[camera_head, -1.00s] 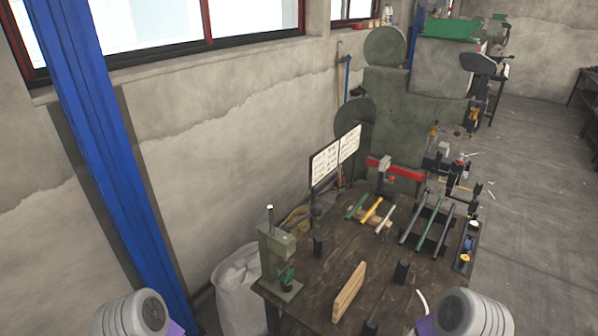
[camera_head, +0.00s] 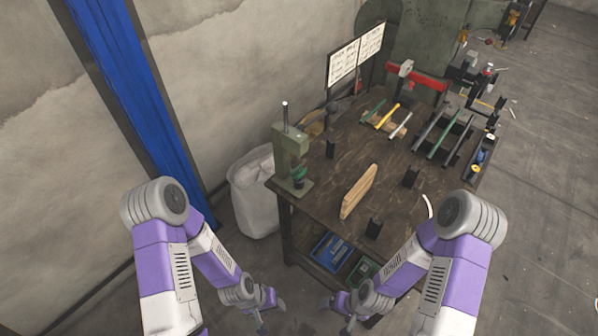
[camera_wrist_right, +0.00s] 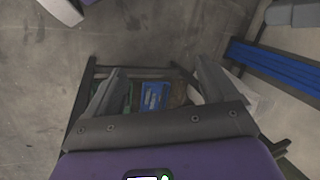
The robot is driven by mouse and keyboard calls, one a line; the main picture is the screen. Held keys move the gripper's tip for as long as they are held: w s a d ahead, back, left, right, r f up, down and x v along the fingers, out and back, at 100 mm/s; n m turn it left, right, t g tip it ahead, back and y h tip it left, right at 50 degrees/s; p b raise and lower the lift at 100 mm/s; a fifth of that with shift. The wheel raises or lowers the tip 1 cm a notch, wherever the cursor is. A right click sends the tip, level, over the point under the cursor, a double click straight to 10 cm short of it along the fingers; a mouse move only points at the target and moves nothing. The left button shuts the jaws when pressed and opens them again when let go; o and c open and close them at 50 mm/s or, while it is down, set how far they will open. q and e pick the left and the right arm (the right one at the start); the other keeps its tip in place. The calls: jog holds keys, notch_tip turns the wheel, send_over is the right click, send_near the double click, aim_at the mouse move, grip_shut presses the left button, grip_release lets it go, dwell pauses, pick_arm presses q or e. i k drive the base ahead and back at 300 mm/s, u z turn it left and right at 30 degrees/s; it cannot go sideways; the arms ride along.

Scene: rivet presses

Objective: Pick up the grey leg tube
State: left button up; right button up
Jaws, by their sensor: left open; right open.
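Several tubes lie on the workbench (camera_head: 330,190). A short pale grey tube (camera_head: 400,126) lies beside a yellow tube (camera_head: 387,117) and a green one (camera_head: 372,111). Longer tubes rest on a dark rack to their right: a grey one (camera_head: 427,128), a green one (camera_head: 438,139) and a dark one (camera_head: 459,149). I cannot tell which grey one is the leg tube. My left gripper (camera_head: 263,318) and right gripper (camera_head: 349,318) are low in front of the bench, away from the tubes. The right gripper (camera_wrist_right: 157,85) is open and empty in the wrist view.
A green press (camera_head: 290,157) stands at the bench's left corner. A blue bin (camera_head: 329,252) is on the lower shelf. A white sack (camera_head: 256,195) stands left of the bench. A red tool (camera_head: 425,81) is behind.

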aim_at(437, 117)
jog(key=k, duration=0.5)
jog(key=z, duration=2.1)
jog(key=i, duration=3.15)
jog(key=u, duration=2.9)
